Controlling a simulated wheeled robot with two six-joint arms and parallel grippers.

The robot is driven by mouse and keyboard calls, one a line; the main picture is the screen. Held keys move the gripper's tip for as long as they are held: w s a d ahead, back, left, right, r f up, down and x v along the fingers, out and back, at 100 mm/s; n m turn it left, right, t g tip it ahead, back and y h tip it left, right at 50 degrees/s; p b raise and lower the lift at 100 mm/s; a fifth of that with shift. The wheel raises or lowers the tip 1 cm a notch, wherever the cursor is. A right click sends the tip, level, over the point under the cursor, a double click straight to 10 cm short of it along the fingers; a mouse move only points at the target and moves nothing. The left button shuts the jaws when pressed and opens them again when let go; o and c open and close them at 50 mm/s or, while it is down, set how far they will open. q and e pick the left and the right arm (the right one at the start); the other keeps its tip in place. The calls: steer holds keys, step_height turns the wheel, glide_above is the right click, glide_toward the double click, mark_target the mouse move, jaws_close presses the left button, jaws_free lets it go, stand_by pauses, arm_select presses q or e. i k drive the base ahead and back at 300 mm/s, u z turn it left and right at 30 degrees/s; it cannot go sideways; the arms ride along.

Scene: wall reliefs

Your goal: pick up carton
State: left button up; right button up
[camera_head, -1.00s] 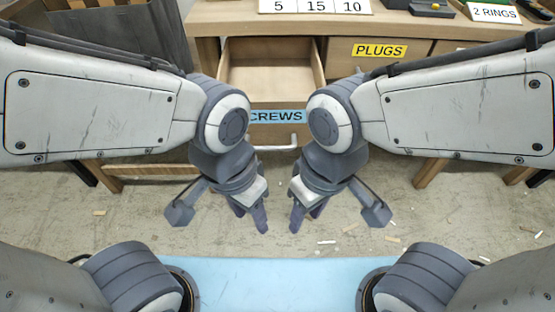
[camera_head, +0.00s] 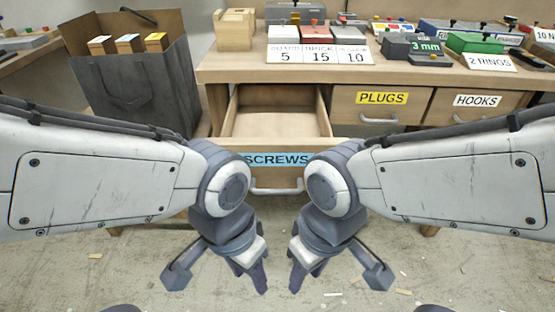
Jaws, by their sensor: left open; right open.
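No single thing is clearly marked as the carton. Three narrow box-like items, a left one (camera_head: 101,46), a middle one (camera_head: 129,43) and a right one (camera_head: 156,42), stick up out of a dark grey bag (camera_head: 140,98) at the left. Their lower parts are hidden in the bag. My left gripper (camera_head: 251,274) and my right gripper (camera_head: 303,273) hang side by side, low in front of the bench. Both are open, with nothing seen between their fingers, and apart from the bag.
The SCREWS drawer (camera_head: 276,161) is pulled out and looks empty. The PLUGS drawer (camera_head: 380,106) and HOOKS drawer (camera_head: 475,103) are shut. The bench top (camera_head: 232,66) holds a wooden block (camera_head: 235,30), a number card (camera_head: 318,54) and several coloured boxes. Small scraps lie on the floor.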

mark_target(127, 44)
steer(key=u, duration=2.4)
steer(key=i, duration=0.7)
steer(key=z, duration=1.9)
